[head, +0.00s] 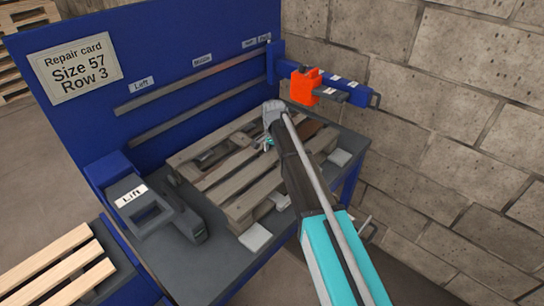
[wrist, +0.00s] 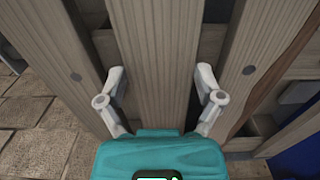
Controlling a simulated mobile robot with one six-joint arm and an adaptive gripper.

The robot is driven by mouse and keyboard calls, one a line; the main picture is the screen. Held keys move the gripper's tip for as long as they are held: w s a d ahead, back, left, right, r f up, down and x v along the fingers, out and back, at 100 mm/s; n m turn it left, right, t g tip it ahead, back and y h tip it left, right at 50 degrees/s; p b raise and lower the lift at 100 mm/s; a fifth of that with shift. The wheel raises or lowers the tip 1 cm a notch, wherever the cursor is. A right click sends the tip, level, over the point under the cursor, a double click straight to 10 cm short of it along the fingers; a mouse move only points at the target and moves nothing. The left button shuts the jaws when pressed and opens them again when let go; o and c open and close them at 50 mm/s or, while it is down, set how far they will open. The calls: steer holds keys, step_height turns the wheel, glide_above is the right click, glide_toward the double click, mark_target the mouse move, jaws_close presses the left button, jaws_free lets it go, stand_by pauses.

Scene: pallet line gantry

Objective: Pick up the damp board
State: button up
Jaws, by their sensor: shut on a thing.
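A worn grey-brown wooden pallet (head: 238,203) lies on the dark bench. My gripper (wrist: 161,92) is shut on one of its boards (wrist: 160,45), with a finger along each long edge in the wrist view. The board lies between its neighbours in the pallet, and I cannot tell whether it is raised. In the head view my gripper (head: 268,143) is over the pallet's far part, mostly hidden by my arm. A browner, darker board (head: 323,140) shows right of my arm. I cannot tell from the pictures which board is damp.
A blue back panel holds a repair card (head: 75,64) reading "Size 57 Row 3". A grey unit labelled "Lift" (head: 150,205) stands left of the pallet. An orange block (head: 304,86) sits on a blue arm at the back right. A block wall closes the right side.

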mark_target(274, 154)
steer(key=shift+r, duration=0.1)
stand_by(0.3)
step_height(274, 154, up, 3)
steer(key=p, duration=0.3)
steer(key=s+d+r+p, duration=0.2)
steer(key=s+r+p, duration=0.3)
steer(key=s, duration=0.1)
steer(key=s+d+r+p, duration=0.2)
steer(key=s+r+p, duration=0.2)
steer(key=s, duration=0.3)
steer(key=shift+s+d+r+p, duration=0.15)
steer(key=shift+d+r+p, duration=0.1)
steer(key=shift+r+p, duration=0.2)
steer(key=shift+f, duration=0.15)
steer(key=shift+f+b, duration=0.35)
steer(key=shift+s, duration=0.1)
